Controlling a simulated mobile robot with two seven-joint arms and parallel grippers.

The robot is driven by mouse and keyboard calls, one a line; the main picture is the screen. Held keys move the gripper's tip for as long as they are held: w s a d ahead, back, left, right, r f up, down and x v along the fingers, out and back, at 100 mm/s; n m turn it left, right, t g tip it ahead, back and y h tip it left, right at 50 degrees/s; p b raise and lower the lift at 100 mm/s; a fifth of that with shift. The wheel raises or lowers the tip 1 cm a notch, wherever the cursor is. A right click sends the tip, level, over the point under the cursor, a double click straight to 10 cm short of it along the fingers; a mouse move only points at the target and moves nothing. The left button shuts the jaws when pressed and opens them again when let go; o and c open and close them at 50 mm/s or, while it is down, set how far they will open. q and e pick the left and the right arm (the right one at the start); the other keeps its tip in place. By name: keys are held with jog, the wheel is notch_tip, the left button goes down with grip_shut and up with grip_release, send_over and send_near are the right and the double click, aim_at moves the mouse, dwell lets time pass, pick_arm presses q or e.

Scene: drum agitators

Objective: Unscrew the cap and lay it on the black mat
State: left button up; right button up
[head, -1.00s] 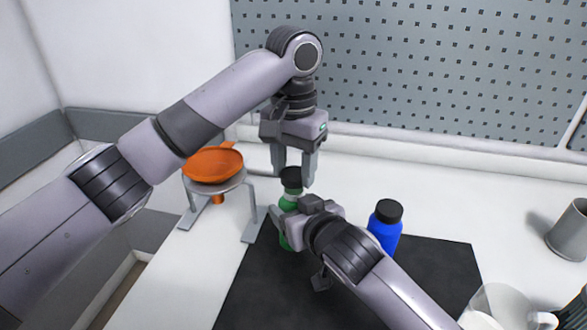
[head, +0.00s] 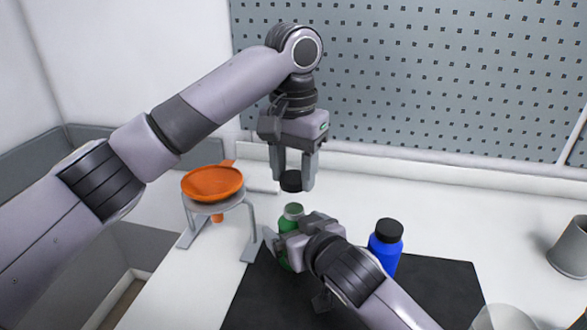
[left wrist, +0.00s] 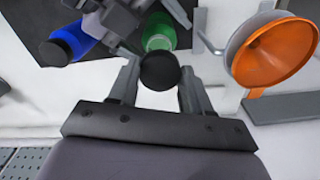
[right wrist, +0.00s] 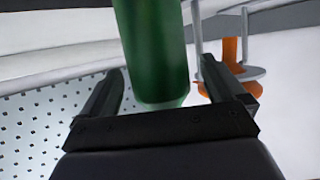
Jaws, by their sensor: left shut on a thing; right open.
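The black cap (head: 291,181) is off the green bottle (head: 292,213) and held a little above its open pale neck. My left gripper (head: 294,185) is shut on the cap, pointing down; the cap also shows between its fingers in the left wrist view (left wrist: 160,72). The green bottle stands upright near the black mat's back left corner. My right gripper (right wrist: 162,70) is open, its fingers on either side of the bottle (right wrist: 152,45) with visible gaps. In the head view my right arm hides the bottle's lower part. The black mat (head: 435,290) has bare room at right and front.
A blue bottle (head: 385,247) with a black cap stands on the mat, right of my right gripper. An orange funnel (head: 212,184) sits on a metal stand at left. A grey cup (head: 570,245) stands at far right. A pegboard (head: 430,80) is behind.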

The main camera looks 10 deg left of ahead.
pick_arm(q)
jog(key=shift+f, duration=0.2)
pick_arm(e)
jog(key=v, duration=1.1)
jog(key=shift+s+d, duration=0.3)
pick_arm(q)
jog(key=shift+s, duration=0.1)
pick_arm(e)
jog(key=shift+s, duration=0.1)
